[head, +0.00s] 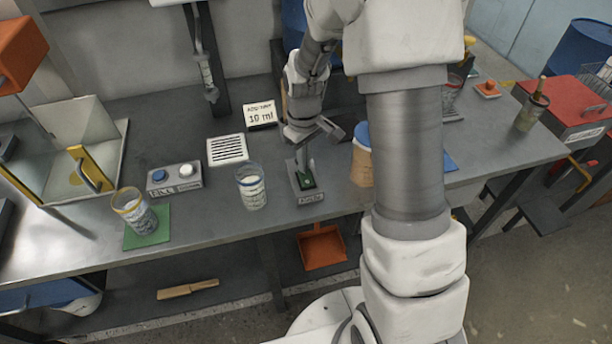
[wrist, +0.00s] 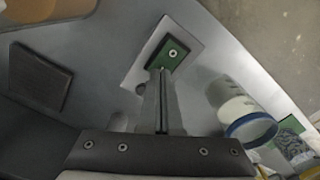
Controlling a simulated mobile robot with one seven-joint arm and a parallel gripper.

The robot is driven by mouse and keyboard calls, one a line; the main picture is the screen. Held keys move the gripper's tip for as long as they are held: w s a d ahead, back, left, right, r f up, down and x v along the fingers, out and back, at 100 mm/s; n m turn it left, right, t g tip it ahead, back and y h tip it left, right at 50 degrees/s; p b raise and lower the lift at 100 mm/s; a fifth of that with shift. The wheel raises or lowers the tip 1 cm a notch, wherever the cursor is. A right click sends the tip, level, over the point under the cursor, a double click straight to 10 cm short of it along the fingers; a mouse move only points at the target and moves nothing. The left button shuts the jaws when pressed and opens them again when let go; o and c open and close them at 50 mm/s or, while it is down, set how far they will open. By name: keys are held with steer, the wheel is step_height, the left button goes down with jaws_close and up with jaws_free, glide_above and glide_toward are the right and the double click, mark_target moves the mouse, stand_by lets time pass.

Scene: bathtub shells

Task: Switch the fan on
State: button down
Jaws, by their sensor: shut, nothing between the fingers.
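A small grey switch box with a green rocker (head: 305,181) stands on the grey bench, near its front edge. Its front label is too small to read surely. In the wrist view the green rocker (wrist: 173,53) has a round metal dot on it. My gripper (head: 302,166) is shut and empty, pointing down at the box. In the wrist view its closed fingertips (wrist: 161,74) are at the near edge of the rocker; I cannot tell whether they touch it. No fan is clearly recognisable.
A blue-rimmed cup (head: 251,187) stands left of the box, with a slotted grille (head: 227,150) behind it. Further left are a two-button panel (head: 174,178) and a yellow-rimmed cup (head: 134,211) on a green mat. A brown container (head: 361,165) stands close on the right.

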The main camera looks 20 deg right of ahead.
steer(key=shift+f, duration=0.4)
steer(key=shift+r+p, duration=2.25)
steer(key=shift+r, duration=1.25)
